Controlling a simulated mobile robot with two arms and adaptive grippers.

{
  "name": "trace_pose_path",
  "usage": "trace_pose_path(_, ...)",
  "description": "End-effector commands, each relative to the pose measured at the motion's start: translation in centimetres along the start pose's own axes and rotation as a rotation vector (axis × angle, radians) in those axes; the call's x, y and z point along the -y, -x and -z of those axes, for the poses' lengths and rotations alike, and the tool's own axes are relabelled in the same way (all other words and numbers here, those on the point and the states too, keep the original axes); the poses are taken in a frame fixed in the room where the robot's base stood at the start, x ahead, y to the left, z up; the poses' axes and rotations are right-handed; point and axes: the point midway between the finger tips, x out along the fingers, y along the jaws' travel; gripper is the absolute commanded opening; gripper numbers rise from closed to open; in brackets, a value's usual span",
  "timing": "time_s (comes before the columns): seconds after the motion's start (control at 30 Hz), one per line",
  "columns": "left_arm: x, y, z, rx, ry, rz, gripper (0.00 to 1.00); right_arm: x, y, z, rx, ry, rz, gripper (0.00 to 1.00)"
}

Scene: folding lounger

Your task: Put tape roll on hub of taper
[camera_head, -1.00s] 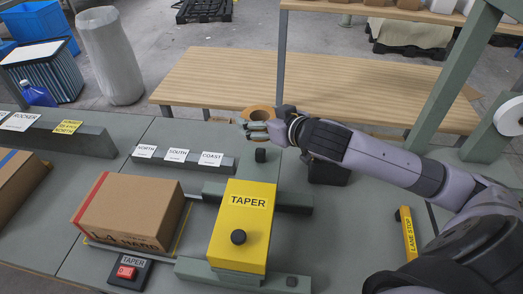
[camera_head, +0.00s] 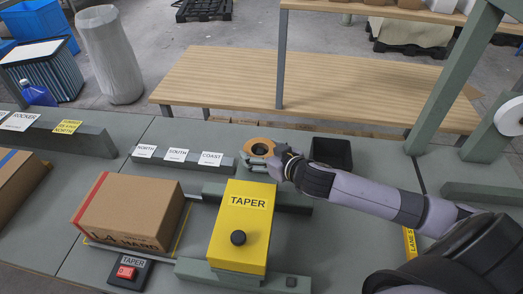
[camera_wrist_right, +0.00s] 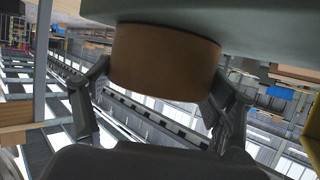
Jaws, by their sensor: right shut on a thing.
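The brown tape roll (camera_head: 259,146) is held by my right gripper (camera_head: 262,161), just behind the taper. The wrist view shows the roll (camera_wrist_right: 165,62) between the two fingers, close to a grey-green surface. The taper (camera_head: 243,222) is a yellow labelled box with a black knob on a green frame. A small dark post behind the taper, seen earlier, is now hidden by the roll and gripper. I cannot tell whether the roll is around it or above it. My left gripper is out of view.
A cardboard box (camera_head: 130,210) sits left of the taper, with a red button box (camera_head: 128,270) in front. A label rail (camera_head: 190,162) lies to the left of the roll. An open black bin (camera_head: 331,152) stands to the right, close behind my right arm.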

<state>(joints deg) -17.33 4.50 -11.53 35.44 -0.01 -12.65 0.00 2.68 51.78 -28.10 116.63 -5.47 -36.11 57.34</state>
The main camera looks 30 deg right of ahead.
Motion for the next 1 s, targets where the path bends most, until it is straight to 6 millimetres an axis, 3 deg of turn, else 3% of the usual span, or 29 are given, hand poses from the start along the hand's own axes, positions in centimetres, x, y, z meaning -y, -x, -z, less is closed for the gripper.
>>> trace_pose_path(0.13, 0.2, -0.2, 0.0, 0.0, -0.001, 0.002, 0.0, 0.0, -0.1, -0.3, -0.001, -0.001, 0.0, 0.47)
trace_pose_path(0.17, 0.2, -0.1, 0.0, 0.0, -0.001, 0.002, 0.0, 0.0, -0.1, -0.2, -0.001, 0.0, 0.0, 0.8)
trace_pose_path(0.27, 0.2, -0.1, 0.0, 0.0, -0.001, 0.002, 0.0, 0.0, -0.1, -0.2, 0.0, 0.0, 0.0, 0.86)
trace_pose_path(0.67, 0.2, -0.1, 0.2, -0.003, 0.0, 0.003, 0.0, -0.1, 0.3, -0.1, 0.001, 0.001, -0.001, 0.86)
trace_pose_path(1.0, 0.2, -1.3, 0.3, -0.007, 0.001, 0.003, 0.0, 0.1, 5.3, -0.2, 0.002, 0.002, 0.002, 0.86)
